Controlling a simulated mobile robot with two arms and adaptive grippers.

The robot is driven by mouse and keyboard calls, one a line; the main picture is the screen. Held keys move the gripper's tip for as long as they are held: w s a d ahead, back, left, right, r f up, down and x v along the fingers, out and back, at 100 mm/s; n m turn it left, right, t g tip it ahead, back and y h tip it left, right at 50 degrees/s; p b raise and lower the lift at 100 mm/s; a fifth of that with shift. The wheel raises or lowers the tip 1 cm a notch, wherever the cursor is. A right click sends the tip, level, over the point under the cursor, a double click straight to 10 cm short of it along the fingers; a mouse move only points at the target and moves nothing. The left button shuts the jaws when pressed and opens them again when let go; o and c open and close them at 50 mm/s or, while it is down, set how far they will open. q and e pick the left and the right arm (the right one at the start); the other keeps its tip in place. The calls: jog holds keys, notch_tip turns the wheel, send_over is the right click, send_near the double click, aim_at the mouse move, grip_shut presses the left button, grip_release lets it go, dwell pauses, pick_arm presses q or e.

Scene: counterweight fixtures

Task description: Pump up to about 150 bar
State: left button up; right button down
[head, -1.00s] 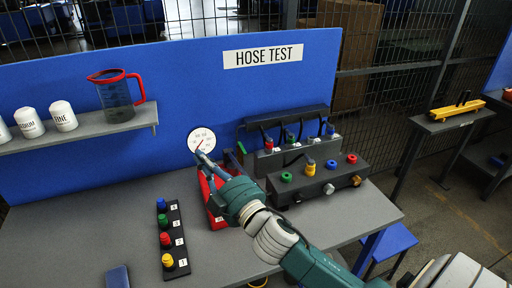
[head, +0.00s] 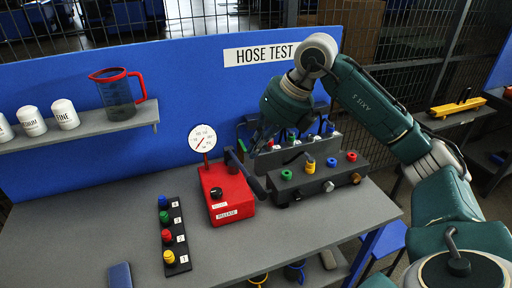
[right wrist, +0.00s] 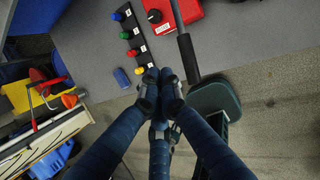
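The red hand pump (head: 228,190) stands on the grey bench, with a black release knob on top and a RELEASE label. It also shows at the top of the right wrist view (right wrist: 184,10). Its round white gauge (head: 203,138) has a thin red needle; the figures are too small to read. The black-gripped pump lever (head: 252,174) slants beside the pump; its grip also shows in the right wrist view (right wrist: 187,58). My right gripper (right wrist: 160,84) has its fingertips nearly together, left of the lever grip, with nothing visible between them. My left gripper is out of view.
A black strip with blue, green, red and yellow knobs (head: 173,235) lies left of the pump. A dark manifold with coloured ports (head: 318,176) stands right of it, with a hose rack behind. A shelf (head: 80,125) holds a jug. The front bench is mostly clear.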

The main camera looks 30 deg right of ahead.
aim_at(256, 184)
notch_tip(256, 184, down, 10)
jog(key=b, duration=0.8)
jog(key=shift+r, duration=0.2)
jog(key=shift+r, duration=0.1)
notch_tip(256, 184, down, 12)
jog(key=b, duration=1)
notch_tip(256, 184, up, 12)
jog(key=p, duration=1.1)
jog(key=shift+r, duration=0.15)
jog(key=shift+f, duration=0.25)
